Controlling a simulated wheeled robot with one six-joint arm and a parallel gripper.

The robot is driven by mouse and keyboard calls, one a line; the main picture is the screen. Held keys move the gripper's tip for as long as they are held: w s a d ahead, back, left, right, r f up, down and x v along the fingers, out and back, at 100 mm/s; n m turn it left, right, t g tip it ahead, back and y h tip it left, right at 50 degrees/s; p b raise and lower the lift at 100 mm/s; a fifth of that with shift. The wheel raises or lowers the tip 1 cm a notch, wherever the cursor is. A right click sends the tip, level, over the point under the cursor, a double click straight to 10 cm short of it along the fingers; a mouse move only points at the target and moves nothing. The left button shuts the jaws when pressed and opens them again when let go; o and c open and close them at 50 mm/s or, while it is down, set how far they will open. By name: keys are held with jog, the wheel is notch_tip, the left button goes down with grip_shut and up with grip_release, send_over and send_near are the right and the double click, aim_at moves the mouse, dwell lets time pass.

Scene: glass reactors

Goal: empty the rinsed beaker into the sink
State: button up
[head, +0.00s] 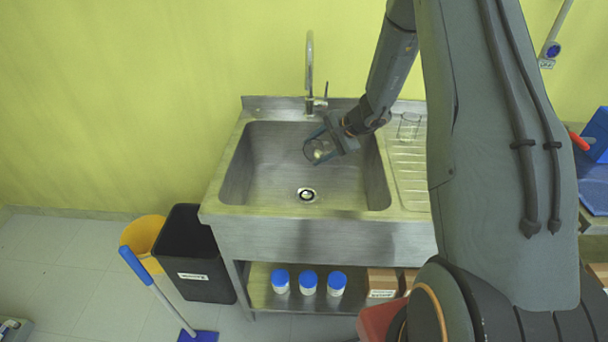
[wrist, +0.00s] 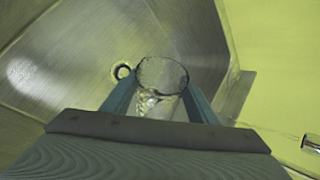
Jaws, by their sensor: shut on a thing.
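My gripper (head: 327,138) is over the right part of the sink basin and is shut on a clear glass beaker (head: 315,152). In the wrist view the beaker (wrist: 161,75) sits between the two fingers of my gripper (wrist: 160,98), with its round rim facing away from the camera. The beaker looks tilted, and something bright shows inside it; I cannot tell how much liquid it holds. The steel sink (head: 262,180) has its drain (head: 307,195) near the front of the basin. The drain also shows in the wrist view (wrist: 122,71), just left of the beaker.
A tall faucet (head: 309,65) stands behind the basin. Other glassware (head: 409,127) stands on the ribbed drainboard (head: 408,170) to the right. A black bin (head: 190,255) and a yellow bucket (head: 143,234) are on the floor at left. The basin's left half is clear.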

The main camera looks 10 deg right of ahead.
jog(key=shift+t+h+b, duration=0.4)
jog(key=shift+b, duration=0.8)
jog(key=b, duration=0.1)
jog(key=n+b, duration=0.1)
jog(key=b, duration=0.1)
jog(key=shift+s+a+r+t+h, duration=0.1)
jog(key=shift+s+r+t+h, duration=0.05)
jog(key=shift+r+t+h, duration=0.2)
jog(key=b, duration=0.3)
jog(key=shift+s+a+r+t+h, duration=0.2)
jog(key=shift+s+a+t+h, duration=0.05)
jog(key=shift+s+a, duration=0.1)
jog(key=shift+s+a+n+b, duration=0.2)
jog(key=shift+a+n+b, duration=0.1)
jog(key=shift+b, duration=0.8)
jog(key=shift+s+t+b, duration=0.1)
jog(key=shift+t+b, duration=0.2)
jog(key=shift+b, duration=0.15)
jog(key=shift+a+h+b, duration=0.1)
jog(key=shift+h+b, duration=0.3)
jog(key=shift+b, duration=0.85)
jog(key=t+b, duration=0.1)
jog(key=b, duration=0.4)
jog(key=shift+s+a+r+n+b, duration=0.1)
jog(key=shift+s+a+n+b, duration=0.05)
jog(key=shift+n+b, duration=0.2)
